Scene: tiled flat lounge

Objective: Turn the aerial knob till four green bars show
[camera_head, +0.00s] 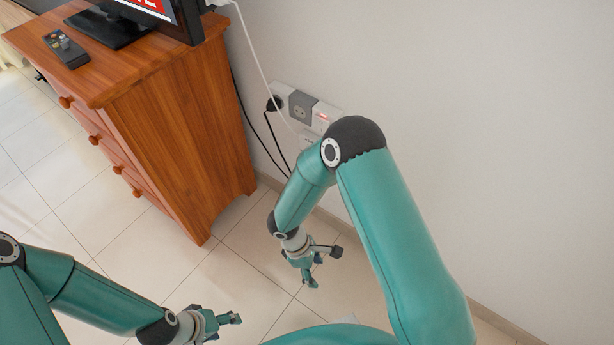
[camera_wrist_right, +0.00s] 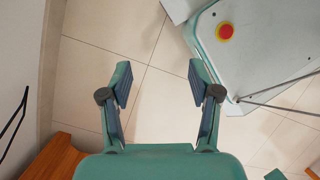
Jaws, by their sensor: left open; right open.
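A wall plate (camera_head: 300,106) with a black plug, a grey socket and a white unit (camera_head: 324,117) with a small red light is on the wall right of the dresser. The unit's lower part is hidden behind my right arm; I cannot make out a knob or any green bars. A television (camera_head: 183,14) stands on the dresser, showing part of a red screen with white lettering. My right gripper (camera_head: 312,281) hangs low over the floor, well below the wall plate; in the wrist view it is open and empty (camera_wrist_right: 158,72). My left gripper (camera_head: 226,324) is open over the floor at bottom centre-left.
The wooden dresser (camera_head: 172,125) stands at left, with a remote control (camera_head: 67,47) on top. A white cable (camera_head: 254,50) and dark cables (camera_head: 262,140) run along the wall by the plate. The tiled floor (camera_head: 232,275) is free between the dresser and my body.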

